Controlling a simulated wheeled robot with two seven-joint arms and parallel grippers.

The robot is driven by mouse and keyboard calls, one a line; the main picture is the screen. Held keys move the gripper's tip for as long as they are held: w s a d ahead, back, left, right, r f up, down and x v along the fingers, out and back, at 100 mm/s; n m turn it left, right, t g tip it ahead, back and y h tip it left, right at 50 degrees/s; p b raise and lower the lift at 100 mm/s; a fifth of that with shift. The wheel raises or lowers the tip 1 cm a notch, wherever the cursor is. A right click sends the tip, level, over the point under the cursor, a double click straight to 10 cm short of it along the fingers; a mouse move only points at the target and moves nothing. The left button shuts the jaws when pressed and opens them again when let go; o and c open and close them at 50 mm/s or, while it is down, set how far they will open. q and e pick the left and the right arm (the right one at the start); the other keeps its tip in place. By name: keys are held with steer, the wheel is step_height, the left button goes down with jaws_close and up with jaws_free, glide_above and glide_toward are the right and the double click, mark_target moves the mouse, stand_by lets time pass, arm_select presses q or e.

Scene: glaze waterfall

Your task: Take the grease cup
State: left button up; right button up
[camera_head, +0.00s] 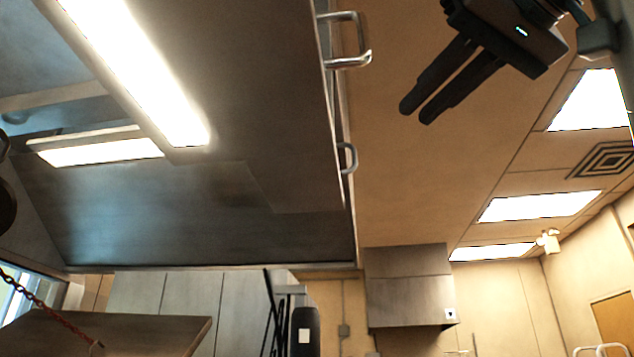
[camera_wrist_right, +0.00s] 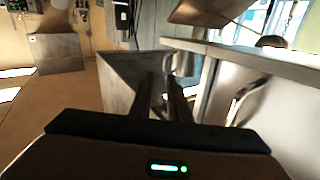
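I cannot clearly make out the grease cup. Two shiny metal fittings jut from the right edge of the hood, a nearer one (camera_head: 348,47) and a farther one (camera_head: 349,158); I cannot tell whether either is the cup. In the right wrist view a looped metal fitting (camera_wrist_right: 245,101) shows right of the fingers, and a small metal piece shows just beyond them, partly hidden. My right gripper (camera_head: 418,112) is to the right of the hood edge, apart from the fittings, its fingers parallel with a narrow empty gap; it also shows in the wrist view (camera_wrist_right: 162,84). My left gripper is out of view.
The large metal hood (camera_head: 190,205) with a bright lamp (camera_head: 145,75) fills the upper left. A metal box (camera_head: 408,290) is mounted on the far wall. A chain (camera_head: 45,303) hangs at lower left. Open room lies under the ceiling right of the hood.

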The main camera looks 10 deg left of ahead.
steer(key=shift+s+r, duration=0.25)
steer(key=shift+s, duration=0.7)
steer(key=shift+w+a, duration=0.1)
steer(key=p+x, duration=0.6)
steer(key=x, duration=0.6)
steer(key=shift+r+p, duration=0.1)
steer(key=shift+p, duration=0.2)
